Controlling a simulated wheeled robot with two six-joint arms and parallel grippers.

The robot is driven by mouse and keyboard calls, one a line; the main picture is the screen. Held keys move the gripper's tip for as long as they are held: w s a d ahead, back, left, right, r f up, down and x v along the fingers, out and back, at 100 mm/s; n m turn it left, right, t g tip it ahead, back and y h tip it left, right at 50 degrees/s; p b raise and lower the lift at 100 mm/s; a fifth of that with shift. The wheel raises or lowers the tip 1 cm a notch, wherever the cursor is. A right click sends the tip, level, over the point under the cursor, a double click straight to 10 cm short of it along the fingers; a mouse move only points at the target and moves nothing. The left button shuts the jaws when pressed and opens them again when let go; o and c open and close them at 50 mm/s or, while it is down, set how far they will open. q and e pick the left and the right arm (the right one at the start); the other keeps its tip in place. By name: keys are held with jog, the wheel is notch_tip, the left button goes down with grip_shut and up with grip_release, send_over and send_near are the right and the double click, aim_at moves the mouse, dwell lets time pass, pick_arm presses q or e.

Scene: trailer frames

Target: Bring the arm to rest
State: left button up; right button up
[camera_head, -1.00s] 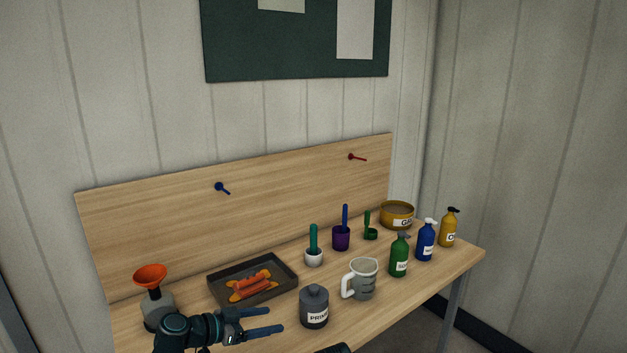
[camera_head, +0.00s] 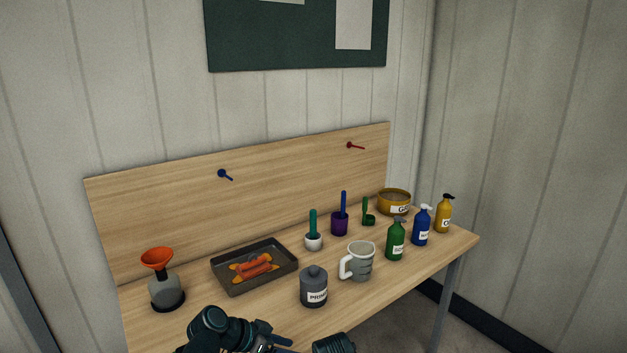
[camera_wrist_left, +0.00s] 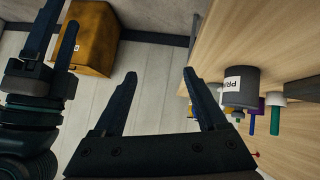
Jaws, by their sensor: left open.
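My left gripper (camera_head: 284,337) is low in the head view, in front of the workbench (camera_head: 372,292)'s near edge. In the left wrist view the same gripper (camera_wrist_left: 160,76) has its two dark fingers wide apart with nothing between them, above the floor. Part of my right arm (camera_head: 335,343) shows at the bottom of the head view. My right gripper (camera_wrist_left: 62,28) shows at the upper left of the left wrist view, pointing upward in the picture, with no object seen in it; its opening is unclear.
The grey primer bottle (camera_head: 314,288) stands nearest the left gripper; a mug (camera_head: 359,262) is beside it. A funnel-topped bottle (camera_head: 166,290) and dark tray (camera_head: 232,289) stand left. An orange-brown box (camera_wrist_left: 92,40) stands on the floor. Floor beside the bench looks clear.

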pick_arm(q)
jog(key=s+f+n+g+y, duration=0.4)
jog(key=s+f+n+y, duration=0.2)
jog(key=s+y, duration=0.4)
jog(key=shift+s+a+f+y, duration=0.15)
jog(key=shift+s+f+y, duration=0.15)
jog(key=shift+s+f, duration=0.85)
jog(key=shift+s+r, duration=0.35)
